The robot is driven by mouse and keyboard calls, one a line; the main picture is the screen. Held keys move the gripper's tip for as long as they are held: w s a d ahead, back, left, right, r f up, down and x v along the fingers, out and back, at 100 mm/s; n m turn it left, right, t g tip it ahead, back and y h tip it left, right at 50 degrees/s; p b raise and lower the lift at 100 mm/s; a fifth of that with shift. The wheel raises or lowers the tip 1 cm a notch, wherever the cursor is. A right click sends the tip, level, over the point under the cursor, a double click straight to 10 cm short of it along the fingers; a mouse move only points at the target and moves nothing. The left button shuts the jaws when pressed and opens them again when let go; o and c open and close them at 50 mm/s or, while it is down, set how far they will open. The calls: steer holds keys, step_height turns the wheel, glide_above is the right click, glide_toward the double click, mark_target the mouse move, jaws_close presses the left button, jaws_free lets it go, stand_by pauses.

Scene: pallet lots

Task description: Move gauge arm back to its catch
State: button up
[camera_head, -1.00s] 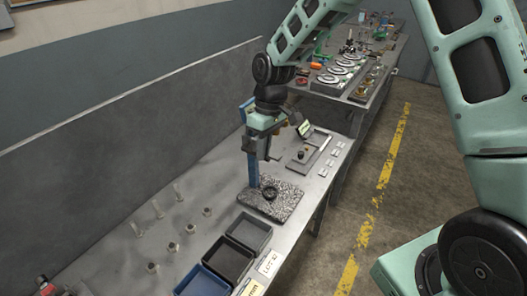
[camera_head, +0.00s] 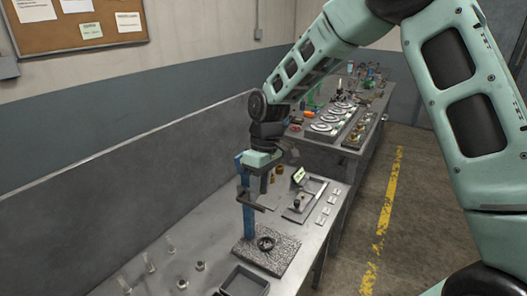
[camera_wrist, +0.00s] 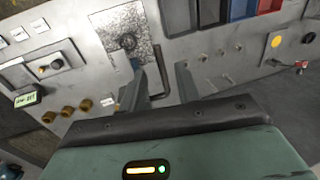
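The gauge stand has a speckled stone base (camera_head: 277,262) with a blue upright post (camera_head: 247,215) at its back edge. A dark ring-shaped part (camera_head: 265,243) lies on the base. A dark arm-like piece (camera_head: 258,206) juts from the post above the base; I take it for the gauge arm, but its catch cannot be made out. My gripper (camera_head: 257,188) is close beside the upper post, above that piece.
A dark tray (camera_head: 243,283) stands in front of the base. Several small metal pieces (camera_head: 199,265) stand to the left. A flat fixture (camera_head: 304,203) and brass parts (camera_wrist: 67,110) lie on the other side. A grey back panel (camera_head: 120,190) borders the bench.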

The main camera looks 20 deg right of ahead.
step_height(320, 180, up, 14)
steer(key=w+d+b, duration=0.1)
steer(key=d+b, duration=0.1)
steer(key=shift+w+r, duration=0.15)
steer(key=shift+w, duration=0.15)
steer(key=shift+d, duration=0.1)
steer(key=s+a+f, duration=0.2)
steer(key=s+a, duration=0.2)
steer(key=s, duration=0.3)
steer(key=s+a+f+h, duration=0.1)
steer(key=s+a+f, duration=0.15)
steer(key=s, duration=0.45)
steer(key=s+a+f, duration=0.2)
steer(key=s+a, duration=0.2)
steer(key=s, duration=0.4)
steer(key=s+d+f+t, duration=0.1)
steer(key=s+f, duration=0.2)
steer(key=s, duration=0.5)
steer(key=shift+s+d+f+n, duration=0.25)
steer(key=shift+s+n, duration=0.05)
steer(key=shift+s, duration=0.05)
